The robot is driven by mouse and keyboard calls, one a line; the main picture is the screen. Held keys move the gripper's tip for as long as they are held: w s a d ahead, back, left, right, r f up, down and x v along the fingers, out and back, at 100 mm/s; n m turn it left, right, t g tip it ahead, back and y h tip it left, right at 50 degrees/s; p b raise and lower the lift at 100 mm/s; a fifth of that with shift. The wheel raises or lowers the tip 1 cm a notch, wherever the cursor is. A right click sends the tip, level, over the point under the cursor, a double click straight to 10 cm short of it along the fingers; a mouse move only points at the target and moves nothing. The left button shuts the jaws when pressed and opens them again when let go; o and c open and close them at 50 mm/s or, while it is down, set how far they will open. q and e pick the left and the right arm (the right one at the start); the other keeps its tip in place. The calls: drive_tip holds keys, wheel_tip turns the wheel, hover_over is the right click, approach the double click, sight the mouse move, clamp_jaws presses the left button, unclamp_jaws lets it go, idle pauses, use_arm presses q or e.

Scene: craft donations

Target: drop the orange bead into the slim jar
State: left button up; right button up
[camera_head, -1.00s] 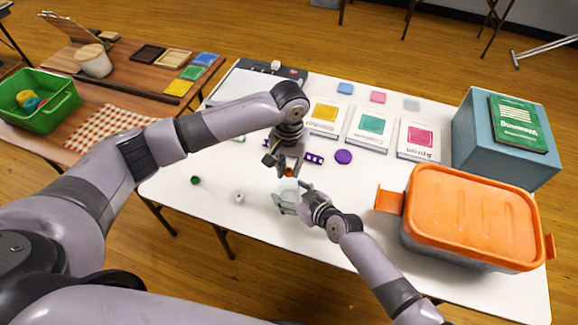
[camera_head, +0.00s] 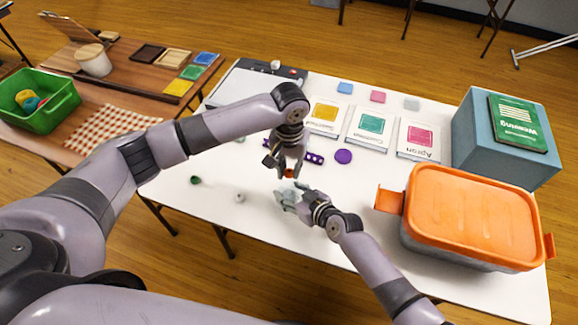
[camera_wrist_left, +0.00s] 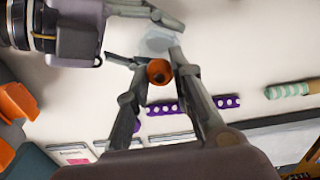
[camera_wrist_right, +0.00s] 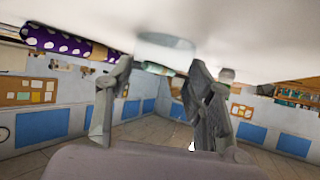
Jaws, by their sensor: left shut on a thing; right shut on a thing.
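The orange bead (camera_head: 289,173) is held between the fingertips of my left gripper (camera_head: 288,169), above the white table. In the left wrist view the orange bead (camera_wrist_left: 159,72) shows a dark hole and sits between the two fingers. My right gripper (camera_head: 291,193) is just below and is shut on the slim jar (camera_head: 287,197), a pale clear vessel. The jar's pale round form (camera_wrist_left: 157,42) shows beside the bead in the left wrist view, and its clear body (camera_wrist_right: 165,48) shows between the right fingers. The bead appears outside the jar; the exact gap cannot be told.
A green bead (camera_head: 195,180) and a white bead (camera_head: 240,197) lie on the table to the left. A purple dotted tube (camera_head: 314,158) and purple disc (camera_head: 343,157) lie behind. An orange-lidded bin (camera_head: 470,220) and blue-grey box (camera_head: 490,150) fill the right side.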

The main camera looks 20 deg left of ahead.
use_arm(q)
drive_tip(key=shift+f, duration=0.15)
idle(0.4)
drive_tip(key=shift+f, duration=0.5)
drive_tip(key=shift+f, duration=0.4)
idle(0.4)
drive_tip(key=o, duration=0.8)
wheel_tip(320, 180, up, 12)
idle(0.6)
